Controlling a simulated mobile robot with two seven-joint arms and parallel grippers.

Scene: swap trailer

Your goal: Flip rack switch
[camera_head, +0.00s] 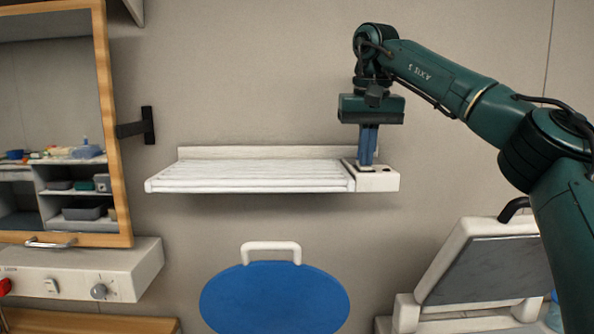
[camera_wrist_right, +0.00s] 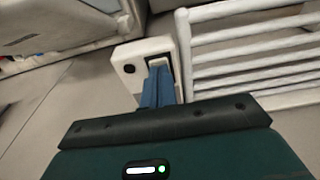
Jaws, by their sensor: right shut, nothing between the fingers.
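A white slatted rack (camera_head: 250,174) is fixed to the wall, with a white switch box (camera_head: 378,182) at its right end. My right gripper (camera_head: 366,160) points down, with its blue fingers shut and their tips at the top of the box. In the right wrist view the blue fingertips (camera_wrist_right: 158,72) overlap a dark-framed switch opening in the white box (camera_wrist_right: 130,72). The fingers hide most of the switch, so I cannot tell its position. A dark round spot sits beside it on the box. My left gripper is in neither view.
A mirror cabinet (camera_head: 128,200) with a wooden frame and a control panel (camera_head: 130,272) are at the left. A blue round seat or lid (camera_head: 275,302) is below the rack, and a white folding chair-like unit (camera_head: 480,268) is at the lower right. Wall above the rack is clear.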

